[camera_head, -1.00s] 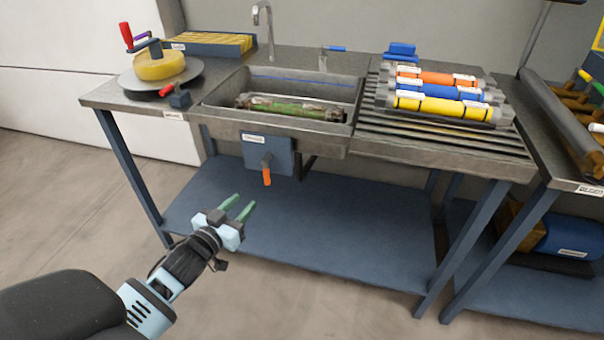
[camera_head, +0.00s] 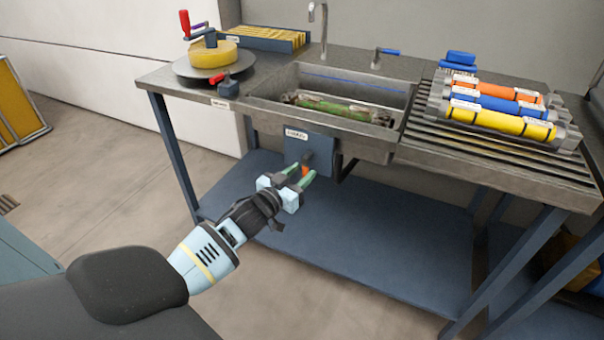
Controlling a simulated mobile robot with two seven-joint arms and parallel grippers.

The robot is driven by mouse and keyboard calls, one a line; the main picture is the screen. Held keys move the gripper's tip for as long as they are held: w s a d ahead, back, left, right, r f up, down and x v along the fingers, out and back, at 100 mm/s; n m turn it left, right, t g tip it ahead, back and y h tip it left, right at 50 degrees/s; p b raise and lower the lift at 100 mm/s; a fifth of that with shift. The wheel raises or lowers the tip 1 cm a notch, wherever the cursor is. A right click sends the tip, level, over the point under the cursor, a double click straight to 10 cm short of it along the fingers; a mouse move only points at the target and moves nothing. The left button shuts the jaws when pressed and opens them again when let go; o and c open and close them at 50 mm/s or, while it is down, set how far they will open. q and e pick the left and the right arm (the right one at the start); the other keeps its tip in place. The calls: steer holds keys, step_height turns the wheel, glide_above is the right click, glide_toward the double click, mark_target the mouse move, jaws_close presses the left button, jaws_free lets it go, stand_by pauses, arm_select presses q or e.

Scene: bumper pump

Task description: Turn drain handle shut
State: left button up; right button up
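The drain handle (camera_head: 305,170) is a short orange lever below the front of the sink, under a blue-grey plate (camera_head: 323,149) with a white label. It points downward, and only a little orange shows near my fingertips. My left gripper (camera_head: 304,171) has green fingers spread apart and reaches up to the handle from the lower left. The orange shows between the two fingertips. I cannot tell whether the fingers touch it. My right gripper is not in view.
The sink basin (camera_head: 275,85) holds a dirty green cylinder (camera_head: 335,107). Orange, blue and yellow cylinders (camera_head: 500,122) lie on the ribbed drainboard at right. A yellow disc (camera_head: 213,55) sits on a turntable at left. The blue lower shelf (camera_head: 390,240) is clear.

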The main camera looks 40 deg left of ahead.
arm_select(q)
steer(key=shift+w, duration=0.45)
jaws_close()
